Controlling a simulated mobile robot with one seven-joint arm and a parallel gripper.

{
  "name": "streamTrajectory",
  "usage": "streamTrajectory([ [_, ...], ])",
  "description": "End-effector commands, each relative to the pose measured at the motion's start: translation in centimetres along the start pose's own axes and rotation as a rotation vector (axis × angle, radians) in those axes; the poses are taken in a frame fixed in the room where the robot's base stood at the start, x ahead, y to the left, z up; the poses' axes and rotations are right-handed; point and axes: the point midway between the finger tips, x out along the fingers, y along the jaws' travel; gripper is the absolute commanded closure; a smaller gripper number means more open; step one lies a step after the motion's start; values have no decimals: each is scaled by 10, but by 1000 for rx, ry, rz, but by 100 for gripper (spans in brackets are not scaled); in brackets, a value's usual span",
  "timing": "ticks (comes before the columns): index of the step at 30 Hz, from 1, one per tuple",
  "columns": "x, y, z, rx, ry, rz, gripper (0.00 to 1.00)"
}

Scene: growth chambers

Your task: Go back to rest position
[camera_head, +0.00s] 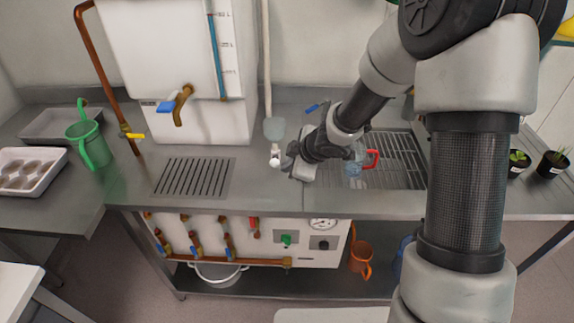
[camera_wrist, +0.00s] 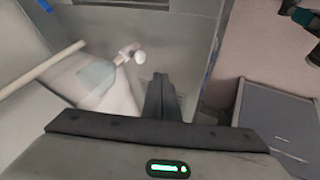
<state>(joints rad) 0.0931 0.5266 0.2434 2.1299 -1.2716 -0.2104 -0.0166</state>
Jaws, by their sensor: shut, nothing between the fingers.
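My gripper (camera_head: 285,163) is above the steel counter (camera_head: 260,196), at the end of my arm reaching in from the upper right. It is beside a small white knob (camera_head: 275,161) under a translucent cup-shaped fitting (camera_head: 275,129) on a pale vertical pipe (camera_head: 266,60). In the wrist view my gripper (camera_wrist: 161,82) shows its dark fingers together with nothing between them. The white knob (camera_wrist: 139,57) and the translucent fitting (camera_wrist: 97,73) lie left of the fingers there. I cannot tell whether the gripper touches the knob.
A clear jug with a red handle (camera_head: 372,160) stands on the grate right of my gripper, partly hidden. A white tank (camera_head: 170,60) with a blue-handled tap (camera_head: 167,107) stands left. A green watering jug (camera_head: 90,145) and potted seedlings (camera_head: 519,162) are at the sides.

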Motion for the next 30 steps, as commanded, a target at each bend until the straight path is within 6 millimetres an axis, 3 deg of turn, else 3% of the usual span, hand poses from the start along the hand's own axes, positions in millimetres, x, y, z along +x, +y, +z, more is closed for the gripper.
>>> streamTrajectory([
  [8,-1,1,0,1,-2,2,100],
  [11,-13,12,3,22,-31,35,100],
  [13,-36,28,10,63,-82,87,100],
  [17,-108,61,30,218,-217,231,100],
  [18,-134,66,37,283,-258,275,100],
  [21,-199,65,53,460,-340,366,100],
  [26,-287,26,66,771,-399,440,100],
  [30,-336,-28,62,1030,-380,420,100],
])
